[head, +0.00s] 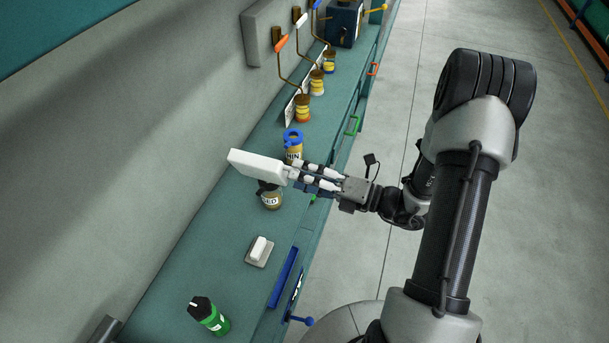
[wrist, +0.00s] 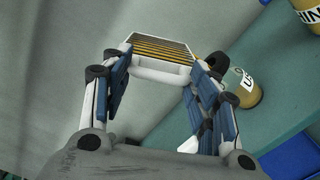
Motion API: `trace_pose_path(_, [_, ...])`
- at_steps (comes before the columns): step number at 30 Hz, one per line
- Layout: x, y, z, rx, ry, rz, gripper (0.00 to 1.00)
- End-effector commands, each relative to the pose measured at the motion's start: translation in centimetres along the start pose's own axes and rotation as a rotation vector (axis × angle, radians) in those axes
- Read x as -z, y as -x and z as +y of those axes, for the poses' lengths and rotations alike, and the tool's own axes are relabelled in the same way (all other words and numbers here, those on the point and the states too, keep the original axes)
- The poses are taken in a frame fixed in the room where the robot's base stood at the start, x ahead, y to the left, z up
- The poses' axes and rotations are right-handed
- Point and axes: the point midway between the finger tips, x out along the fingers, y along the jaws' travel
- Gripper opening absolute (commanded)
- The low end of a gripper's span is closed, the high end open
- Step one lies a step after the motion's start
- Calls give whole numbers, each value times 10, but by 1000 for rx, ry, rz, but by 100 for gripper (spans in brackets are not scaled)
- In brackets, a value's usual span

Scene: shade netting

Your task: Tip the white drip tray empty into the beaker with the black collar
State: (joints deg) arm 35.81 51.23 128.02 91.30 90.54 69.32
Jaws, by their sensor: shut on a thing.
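The white drip tray (head: 256,166) is in my gripper (head: 303,177), held above the bench. The wrist view shows its dark and yellow striped face (wrist: 160,48) between the fingers; the head view shows only plain white sides. The beaker with the black collar (head: 270,200) stands upright on the bench just below the tray, which partly hides its top. In the wrist view this beaker (wrist: 246,92) is right of the tray, with its label partly visible. My gripper is shut on the tray's near end. I cannot tell the tray's exact tilt or whether anything is in it.
A beaker with a blue collar (head: 294,146) stands close behind the tray. Several amber jars (head: 303,108) stand below lever handles along the wall. A white block on a grey plate (head: 259,251) and a green bottle (head: 209,316) are nearer. Bare bench lies between them.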

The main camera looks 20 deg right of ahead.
Motion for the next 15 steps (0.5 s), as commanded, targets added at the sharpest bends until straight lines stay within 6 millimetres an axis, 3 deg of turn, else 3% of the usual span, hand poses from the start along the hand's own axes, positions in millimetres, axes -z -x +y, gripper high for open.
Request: trace_pose_path(15, [-1,0,1,-1,-23,-1,16])
